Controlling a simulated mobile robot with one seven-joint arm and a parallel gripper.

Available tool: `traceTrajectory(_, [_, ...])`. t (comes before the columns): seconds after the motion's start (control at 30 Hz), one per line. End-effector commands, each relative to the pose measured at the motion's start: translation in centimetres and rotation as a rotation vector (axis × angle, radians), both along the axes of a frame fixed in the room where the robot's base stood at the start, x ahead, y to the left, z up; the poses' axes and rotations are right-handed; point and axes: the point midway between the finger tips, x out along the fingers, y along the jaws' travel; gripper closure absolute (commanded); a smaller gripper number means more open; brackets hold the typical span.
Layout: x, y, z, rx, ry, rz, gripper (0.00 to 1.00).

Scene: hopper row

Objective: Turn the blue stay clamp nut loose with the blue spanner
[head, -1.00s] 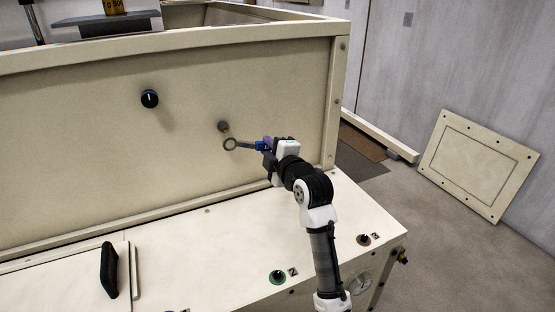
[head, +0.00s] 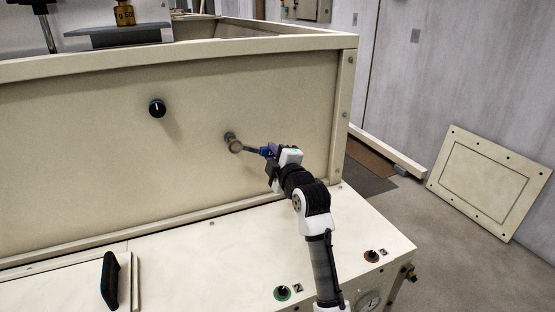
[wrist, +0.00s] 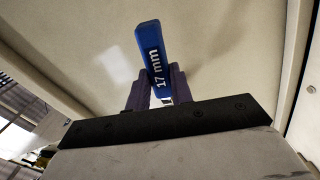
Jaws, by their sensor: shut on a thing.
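My gripper (head: 272,154) is shut on the blue handle of a spanner (head: 264,152) in front of the cream hopper panel. In the wrist view the blue spanner handle (wrist: 153,58), marked "17 mm", stands between the two purple fingers and points away from the wrist. The spanner's grey ring end is at a round grey nut or stud (head: 230,136) on the panel. The ring overlaps it in the head view; I cannot tell whether it is seated around it or just in front. No blue colour shows on the nut.
A black knob (head: 157,108) sits on the panel to the left. A cream cover plate (head: 489,182) leans at the right wall.

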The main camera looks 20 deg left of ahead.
Motion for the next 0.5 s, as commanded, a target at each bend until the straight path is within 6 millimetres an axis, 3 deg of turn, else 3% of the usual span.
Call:
traceTrajectory(0.23, [-1.3,1.2,-3.3,0.267,0.273,0.003,1.00])
traceTrajectory(0.5, [-3.5,3.4,-5.5,0.577,0.586,0.003,1.00])
